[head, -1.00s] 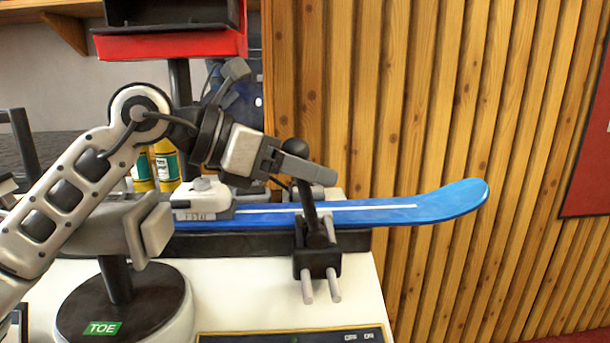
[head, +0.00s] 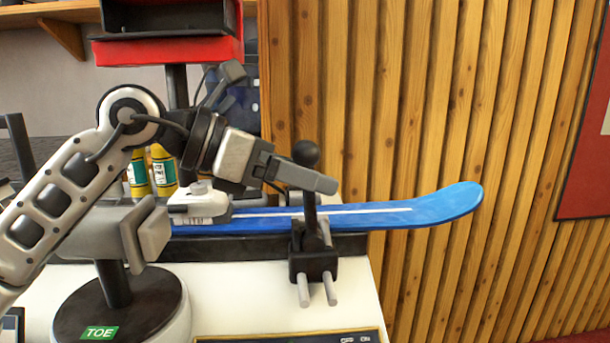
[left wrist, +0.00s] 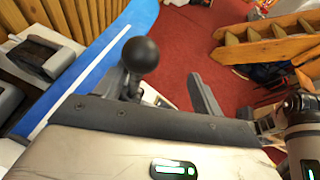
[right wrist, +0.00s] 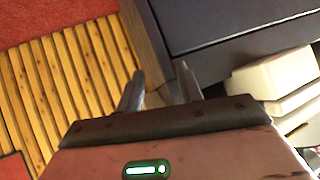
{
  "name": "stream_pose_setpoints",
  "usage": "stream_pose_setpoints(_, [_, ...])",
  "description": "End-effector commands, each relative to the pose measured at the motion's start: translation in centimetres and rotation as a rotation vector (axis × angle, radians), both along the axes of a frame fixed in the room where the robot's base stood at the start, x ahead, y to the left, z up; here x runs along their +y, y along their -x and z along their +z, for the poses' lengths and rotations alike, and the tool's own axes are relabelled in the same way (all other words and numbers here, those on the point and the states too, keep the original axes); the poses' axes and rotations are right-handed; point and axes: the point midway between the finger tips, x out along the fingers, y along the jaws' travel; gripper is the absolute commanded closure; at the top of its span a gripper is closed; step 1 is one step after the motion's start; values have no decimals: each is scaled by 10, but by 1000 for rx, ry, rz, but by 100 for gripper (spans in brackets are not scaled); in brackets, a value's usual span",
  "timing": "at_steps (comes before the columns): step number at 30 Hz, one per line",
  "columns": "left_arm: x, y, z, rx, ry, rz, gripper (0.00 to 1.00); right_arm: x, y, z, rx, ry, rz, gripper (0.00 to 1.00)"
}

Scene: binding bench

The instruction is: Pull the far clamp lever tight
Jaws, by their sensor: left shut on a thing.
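The clamp (head: 314,262) is a dark block with two light rods, at the near edge of the blue ski (head: 410,213). Its lever (head: 311,215) stands nearly upright with a black ball knob (head: 306,153) on top. My left gripper (head: 305,177) is shut on the lever just below the knob; its fingers hide part of the shaft. In the left wrist view the knob (left wrist: 140,54) shows close in front of the gripper, by the left finger. My right gripper (right wrist: 160,88) shows only in its own wrist view, with fingers apart and nothing between them.
A light binding piece (head: 200,203) sits on the ski. A round stand marked TOE (head: 125,312) is at the near left of the white bench (head: 230,290). Yellow bottles (head: 163,165) and a red bin (head: 170,50) are behind. A slatted wood wall (head: 420,110) closes the back.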

Motion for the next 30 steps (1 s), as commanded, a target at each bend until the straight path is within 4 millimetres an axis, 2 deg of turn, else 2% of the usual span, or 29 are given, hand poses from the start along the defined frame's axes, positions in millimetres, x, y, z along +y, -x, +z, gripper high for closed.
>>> stream_pose_setpoints(1, [5,7,17,-24,23,-13,45,0,0,2,-1,0,0,64])
stream_pose_setpoints(12, [86,20,44,-8,7,1,45,-1,0,9,-12,2,-4,64])
stream_pose_setpoints(18, [119,26,54,2,1,3,45,-3,-1,14,-26,1,-10,64])
stream_pose_setpoints(24, [134,29,59,5,-1,3,45,-3,-1,16,-33,-1,-12,64])
stream_pose_setpoints(30, [135,29,59,6,-2,2,45,-3,-1,15,-31,0,-13,64])
